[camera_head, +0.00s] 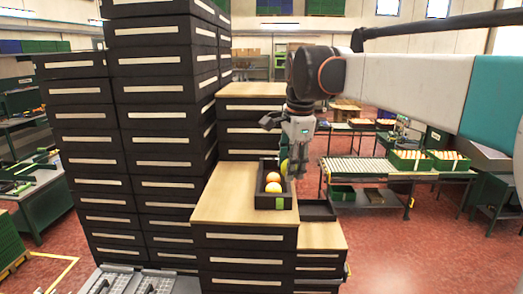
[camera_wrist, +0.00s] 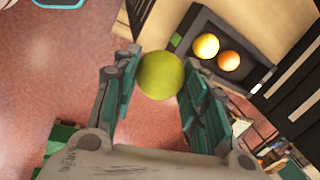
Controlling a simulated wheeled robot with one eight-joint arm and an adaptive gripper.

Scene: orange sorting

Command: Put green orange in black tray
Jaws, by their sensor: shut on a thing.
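The green orange (camera_wrist: 160,75) is between the two fingers of my gripper (camera_head: 294,170), which is shut on it. In the head view only a sliver of the green orange (camera_head: 284,165) shows beside the fingers. A black tray (camera_head: 262,202) with a green label stands on the wooden top, just left of my gripper. It holds a yellow fruit (camera_head: 273,187) and an orange one (camera_head: 273,177). In the wrist view this tray (camera_wrist: 203,16) is at the upper right, beside the held fruit.
A second black tray (camera_head: 318,212), seemingly empty, sits lower on the right, on a lower wooden top (camera_head: 322,236). Tall dark drawer stacks (camera_head: 160,120) rise on the left. A roller conveyor (camera_head: 360,166) and green crates stand behind on the right. Red floor is open at right.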

